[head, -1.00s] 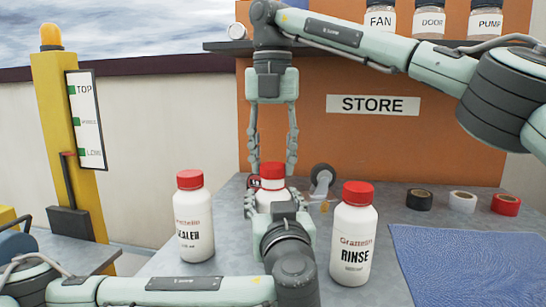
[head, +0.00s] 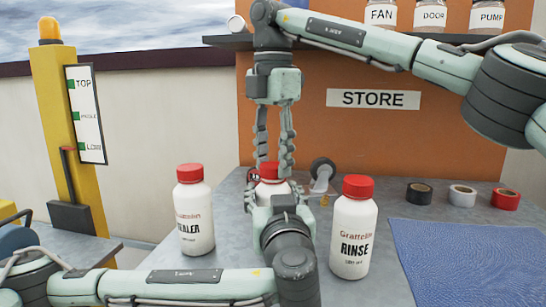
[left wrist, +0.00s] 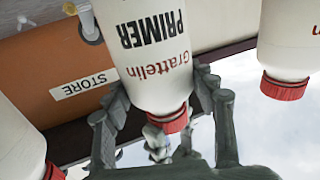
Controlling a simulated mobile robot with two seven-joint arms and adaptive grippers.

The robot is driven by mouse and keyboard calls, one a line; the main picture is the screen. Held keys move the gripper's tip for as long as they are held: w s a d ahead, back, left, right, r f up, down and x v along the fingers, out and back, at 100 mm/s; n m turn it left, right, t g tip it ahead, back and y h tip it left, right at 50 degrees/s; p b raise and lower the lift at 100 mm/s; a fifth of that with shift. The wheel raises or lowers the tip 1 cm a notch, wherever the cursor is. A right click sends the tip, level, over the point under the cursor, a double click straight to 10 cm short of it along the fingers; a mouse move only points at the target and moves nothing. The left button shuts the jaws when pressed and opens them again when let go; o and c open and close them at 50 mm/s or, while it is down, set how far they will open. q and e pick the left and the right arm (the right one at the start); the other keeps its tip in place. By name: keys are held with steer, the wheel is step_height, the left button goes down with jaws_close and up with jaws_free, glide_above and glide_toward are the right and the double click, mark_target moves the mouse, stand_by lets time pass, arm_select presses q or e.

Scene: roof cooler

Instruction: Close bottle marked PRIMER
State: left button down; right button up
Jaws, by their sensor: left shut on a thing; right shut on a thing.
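The white bottle marked PRIMER (left wrist: 155,55), with a red cap (head: 269,170), stands on the grey counter. My left gripper (head: 278,207) is shut around its body; in the head view the gripper hides most of the bottle and its label. The left wrist view shows the bottle upside down, its cap on the neck; I cannot tell how tightly the cap sits. My right gripper (head: 271,168) reaches down from above, pointing at the counter, and is shut on the cap.
A SEALER bottle (head: 195,215) stands to the left and a RINSE bottle (head: 354,232) close on the right, both red-capped. Tape rolls (head: 462,196) and a blue mat (head: 470,255) lie at right. A shelf with jars (head: 430,17) is above.

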steer(key=m, duration=1.4)
steer(key=shift+m, duration=0.4)
steer(key=o, duration=0.7)
steer(key=shift+r, duration=2.25)
steer(key=shift+c, duration=0.5)
